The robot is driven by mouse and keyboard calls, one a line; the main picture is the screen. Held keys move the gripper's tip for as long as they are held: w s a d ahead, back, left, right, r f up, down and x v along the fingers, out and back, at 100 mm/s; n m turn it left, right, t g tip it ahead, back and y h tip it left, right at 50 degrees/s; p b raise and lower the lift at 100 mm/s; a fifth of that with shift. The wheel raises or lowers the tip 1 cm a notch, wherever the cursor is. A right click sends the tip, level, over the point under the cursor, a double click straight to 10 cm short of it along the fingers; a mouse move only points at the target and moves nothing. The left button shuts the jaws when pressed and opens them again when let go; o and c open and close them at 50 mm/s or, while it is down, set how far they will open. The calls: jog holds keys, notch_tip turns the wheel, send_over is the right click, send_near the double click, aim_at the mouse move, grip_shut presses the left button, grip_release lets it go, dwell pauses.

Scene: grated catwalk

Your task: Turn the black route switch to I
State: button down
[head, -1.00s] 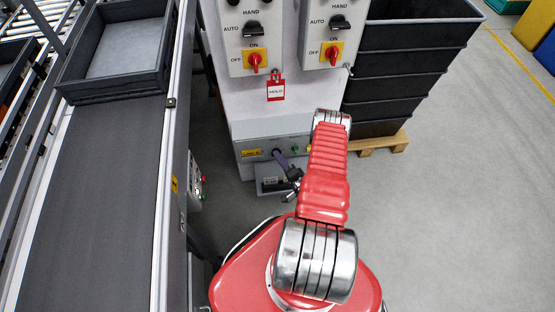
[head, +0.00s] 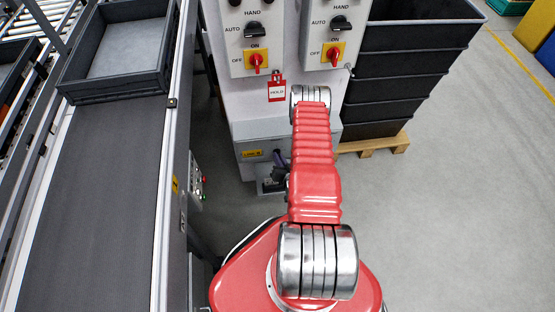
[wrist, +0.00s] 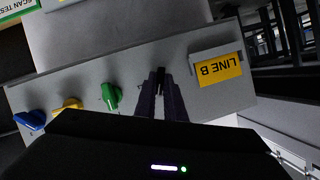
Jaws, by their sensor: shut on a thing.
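In the wrist view a grey panel (wrist: 135,108) crosses the picture, with an upside-down yellow LINE B label (wrist: 219,71). A black switch (wrist: 160,76) sticks out from it left of the label. My gripper (wrist: 161,84) is shut on this black switch, its two dark fingers on either side. The fingers hide much of it, and I cannot read its pointing direction or any I mark. In the head view the grey box with the LINE B label (head: 252,154) is low on the white cabinet. My arm hides the switch there; only part of my gripper (head: 279,160) shows.
Green (wrist: 111,97), yellow (wrist: 68,108) and blue (wrist: 31,120) knobs share the panel. Above are two boxes with black selectors (head: 254,29) and red switches (head: 257,61), and a red HOLD tag (head: 277,90). A conveyor (head: 95,190) is left; stacked black crates (head: 405,85) stand right.

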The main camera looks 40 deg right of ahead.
jog(key=n, duration=0.1)
jog(key=n+g+h, duration=0.1)
jog(key=n, duration=0.1)
jog(key=shift+w+d+r+h, duration=0.1)
jog(key=shift+w+r+h, duration=0.25)
jog(key=shift+h, duration=0.05)
dwell(0.4)
jog(key=c, duration=1.8)
grip_release()
jog(key=shift+w, duration=0.1)
jog(key=shift+c, duration=0.2)
jog(key=shift+s, duration=0.25)
jog(key=v, duration=1.4)
jog(key=shift+w+a, duration=0.2)
jog(key=shift+a, duration=0.1)
